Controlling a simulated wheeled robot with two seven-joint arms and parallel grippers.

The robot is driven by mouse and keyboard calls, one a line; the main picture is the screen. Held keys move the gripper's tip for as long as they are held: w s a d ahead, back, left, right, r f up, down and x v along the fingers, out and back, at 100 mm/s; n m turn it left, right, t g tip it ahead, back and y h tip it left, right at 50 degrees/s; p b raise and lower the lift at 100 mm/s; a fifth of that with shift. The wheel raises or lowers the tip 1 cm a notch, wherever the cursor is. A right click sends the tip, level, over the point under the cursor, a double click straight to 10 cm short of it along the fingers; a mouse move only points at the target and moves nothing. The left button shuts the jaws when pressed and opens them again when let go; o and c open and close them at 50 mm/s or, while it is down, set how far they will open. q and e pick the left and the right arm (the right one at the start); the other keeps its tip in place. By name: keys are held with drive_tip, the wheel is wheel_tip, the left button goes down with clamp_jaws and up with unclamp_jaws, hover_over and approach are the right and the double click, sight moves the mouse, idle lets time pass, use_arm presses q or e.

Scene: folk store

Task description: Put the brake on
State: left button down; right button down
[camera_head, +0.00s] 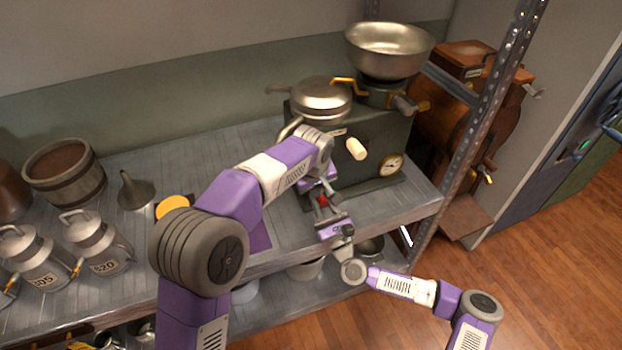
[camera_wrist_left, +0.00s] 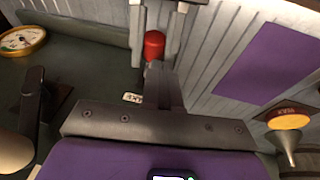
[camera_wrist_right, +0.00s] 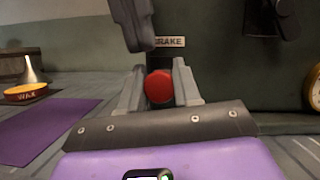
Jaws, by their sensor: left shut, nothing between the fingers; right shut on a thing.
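The brake lever's red knob (camera_wrist_right: 158,87) stands at the front of the dark green machine (camera_head: 370,140), below a small BRAKE label (camera_wrist_right: 170,42). My right gripper (camera_wrist_right: 159,90) is shut on the red knob, with one finger on each side. The knob also shows in the head view (camera_head: 322,200) and in the left wrist view (camera_wrist_left: 154,46). My left gripper (camera_wrist_left: 160,86) is shut and empty, close above the knob and beside the label. The lever's stem is mostly hidden.
The machine carries a metal bowl (camera_head: 388,48), a lidded pan (camera_head: 320,100), a pale crank handle (camera_head: 356,149) and a round gauge (camera_head: 391,164). A purple mat (camera_wrist_right: 50,128) and a wax tin (camera_wrist_right: 25,93) lie nearby. Milk cans (camera_head: 98,243) stand left.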

use_arm(q)
drive_tip(key=shift+d+f, duration=0.3)
drive_tip(key=shift+f, duration=0.3)
use_arm(e)
drive_tip(key=shift+r, duration=0.15)
use_arm(q)
drive_tip(key=shift+s+d+f, duration=0.2)
drive_tip(key=shift+f, duration=0.45)
use_arm(e)
drive_tip(key=shift+r, duration=0.1)
use_arm(q)
drive_tip(key=shift+f, duration=0.1)
use_arm(e)
drive_tip(key=c, duration=1.2)
unclamp_jaws()
use_arm(q)
drive_tip(key=shift+w+d, duration=0.1)
use_arm(e)
drive_tip(key=o, duration=0.4)
drive_tip(key=shift+f, duration=0.2)
